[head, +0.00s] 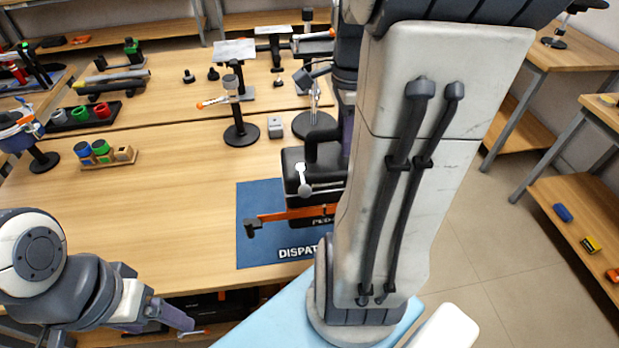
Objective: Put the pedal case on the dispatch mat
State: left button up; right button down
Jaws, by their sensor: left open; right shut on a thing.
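The pedal case (296,163) is a black box with a dark handle on top, a silver latch and lettering on its front, partly cut off by my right arm. It is over the blue dispatch mat (255,195); I cannot tell whether its underside touches the mat. My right gripper (338,140) is shut on the pedal case near its handle; my forearm hides most of the fingers. My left gripper (160,302) is open and empty at the lower left, in front of the table edge and away from the case.
Behind stand a black round-based stand (241,133) and a small grey block (275,128). The table left of the mat is clear.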

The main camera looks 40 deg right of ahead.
jog(key=w+d+f+p, duration=0.2)
jog(key=w+f+p, duration=0.1)
jog(key=w+f, duration=0.7)
jog(key=shift+w+d+f, duration=0.2)
jog(key=shift+w, duration=0.2)
jog(key=shift+f, duration=0.1)
jog(key=c, duration=0.6)
grip_release()
